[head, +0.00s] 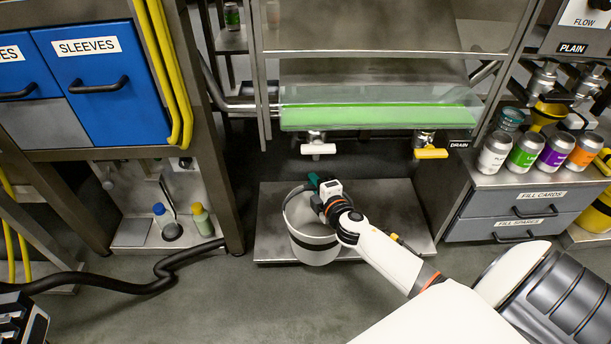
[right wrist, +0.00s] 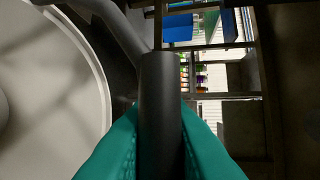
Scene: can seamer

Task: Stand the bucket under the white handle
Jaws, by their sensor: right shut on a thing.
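The white bucket (head: 312,247) with a dark band is at the front left of a low metal platform (head: 395,205). It looks upright; I cannot tell whether its base touches the platform. The white handle (head: 318,149) is on a valve under the green-filled clear tank, above and behind the bucket in the head view. My right gripper (head: 328,188) is at the bucket's rim. In the right wrist view its teal fingers (right wrist: 160,150) are shut on the dark bucket handle (right wrist: 160,100), with the bucket's pale inside (right wrist: 45,90) at left.
A yellow handle (head: 431,153) marked DRAIN is to the right of the white one. The tank (head: 380,115) overhangs the platform. Several cans stand on the drawer cabinet (head: 520,207) at right. A black hose (head: 130,285) lies on the floor at left.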

